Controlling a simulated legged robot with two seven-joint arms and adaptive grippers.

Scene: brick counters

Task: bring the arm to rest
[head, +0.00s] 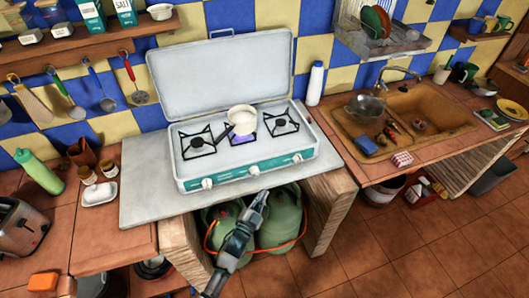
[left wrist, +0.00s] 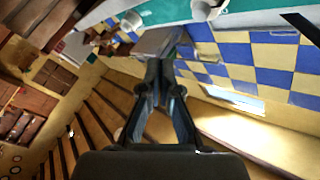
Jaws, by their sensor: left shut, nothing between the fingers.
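My left gripper (head: 257,202) is in front of the stove, by its front edge, above the green gas tanks. It is shut and holds nothing. In the left wrist view its two fingers (left wrist: 160,70) are closed together, pointing away from the camera. My right gripper does not show in either view.
A white camping stove (head: 245,150) with raised lid stands on the counter, a small pot (head: 242,118) on it. Green gas tanks (head: 284,215) stand below. A brown sink (head: 425,115) lies right, a toaster (head: 20,228) far left. The tiled floor at lower right is clear.

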